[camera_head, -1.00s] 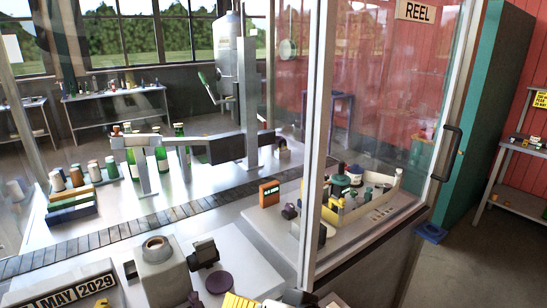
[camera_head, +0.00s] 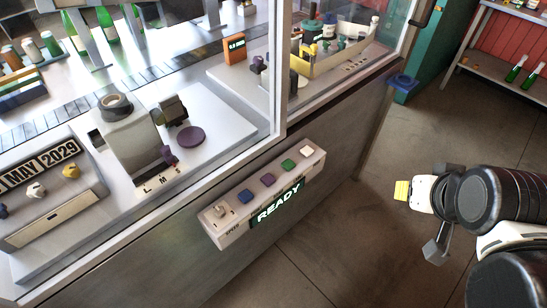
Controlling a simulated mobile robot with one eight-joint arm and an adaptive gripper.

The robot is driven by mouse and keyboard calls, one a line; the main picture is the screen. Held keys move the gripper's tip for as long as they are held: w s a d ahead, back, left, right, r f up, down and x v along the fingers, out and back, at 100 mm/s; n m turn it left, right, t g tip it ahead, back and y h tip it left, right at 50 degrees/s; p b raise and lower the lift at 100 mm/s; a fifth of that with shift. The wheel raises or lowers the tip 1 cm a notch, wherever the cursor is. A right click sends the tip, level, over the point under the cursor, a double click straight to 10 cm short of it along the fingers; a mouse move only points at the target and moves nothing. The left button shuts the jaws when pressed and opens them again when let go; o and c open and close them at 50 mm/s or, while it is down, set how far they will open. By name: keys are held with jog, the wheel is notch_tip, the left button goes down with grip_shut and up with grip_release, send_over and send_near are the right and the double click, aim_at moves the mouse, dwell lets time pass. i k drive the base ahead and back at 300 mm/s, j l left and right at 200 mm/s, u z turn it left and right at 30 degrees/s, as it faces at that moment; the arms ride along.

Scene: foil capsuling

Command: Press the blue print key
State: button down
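The blue print key (camera_head: 245,196) is a small blue button on a pale, sloping key box fixed to the front of the machine. It sits between a pale knob (camera_head: 219,211) near the word SPEED and a purple key (camera_head: 268,180). A green key (camera_head: 288,165) and a white key (camera_head: 307,150) follow to the right. My gripper (camera_head: 412,192) is at the right over open floor, well away from the box. A yellow end piece points left toward the box. I cannot tell whether the fingers are open or shut.
A lit READY sign (camera_head: 277,203) is on the box front. A glass pane and metal post (camera_head: 283,70) rise behind the box. A MAY 2029 date plate (camera_head: 38,165) lies at the left. A blue item (camera_head: 403,82) juts near the machine's right corner. Floor before the box is clear.

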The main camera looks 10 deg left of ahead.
aim_at(245, 196)
jog(key=u, duration=1.35)
